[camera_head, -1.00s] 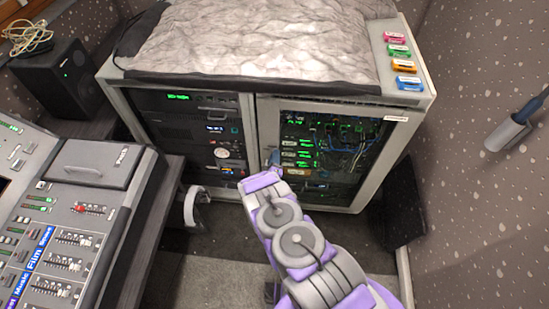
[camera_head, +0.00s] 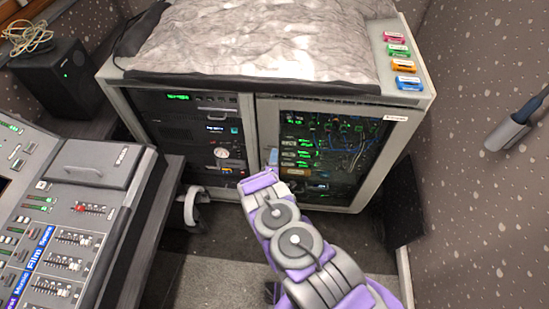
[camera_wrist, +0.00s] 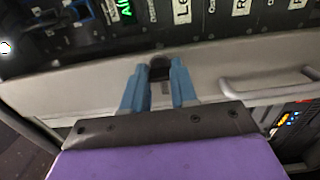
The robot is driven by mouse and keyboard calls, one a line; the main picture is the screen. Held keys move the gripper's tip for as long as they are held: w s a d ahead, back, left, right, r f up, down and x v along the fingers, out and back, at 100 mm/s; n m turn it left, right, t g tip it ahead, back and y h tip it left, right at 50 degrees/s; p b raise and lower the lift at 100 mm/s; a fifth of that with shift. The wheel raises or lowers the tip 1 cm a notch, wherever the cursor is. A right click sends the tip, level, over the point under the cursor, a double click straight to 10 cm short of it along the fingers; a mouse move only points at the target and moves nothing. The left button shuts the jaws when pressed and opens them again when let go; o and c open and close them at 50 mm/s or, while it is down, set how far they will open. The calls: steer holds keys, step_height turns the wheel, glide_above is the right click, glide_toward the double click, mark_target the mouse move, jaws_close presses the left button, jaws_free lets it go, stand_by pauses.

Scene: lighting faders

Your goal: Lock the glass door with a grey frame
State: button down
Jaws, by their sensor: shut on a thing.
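The glass door (camera_head: 335,150) with a grey frame (camera_head: 385,165) is the right-hand front of the rack cabinet and looks closed; lit equipment shows through it. My gripper (camera_head: 273,158) is at the door's left frame, and my purple arm hides part of its lower left. In the wrist view, the grey frame (camera_wrist: 70,90) runs across the picture. My gripper's blue fingers (camera_wrist: 159,78) are on either side of a small dark lock piece (camera_wrist: 160,67) on this frame, shut on it. Whether the piece is turned to locked cannot be told.
A grey handle (camera_wrist: 268,82) is on the frame to the right in the wrist view. A mixing console (camera_head: 75,200) stands at the left and a black speaker (camera_head: 70,78) behind it. A dark box (camera_head: 405,205) stands right of the cabinet. Carpet is free in front.

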steer(key=shift+s+a+f, duration=0.1)
steer(key=shift+a+f, duration=0.1)
steer(key=shift+a, duration=0.05)
steer(key=c, duration=0.9)
jaws_free()
steer(key=shift+a, duration=0.1)
steer(key=s+p, duration=0.1)
steer(key=s, duration=0.4)
steer(key=s+p, duration=0.1)
steer(key=s, duration=0.5)
steer(key=s+p, duration=0.1)
steer(key=s, duration=0.5)
steer(key=shift+s+a, duration=0.1)
steer(key=shift+a, duration=0.15)
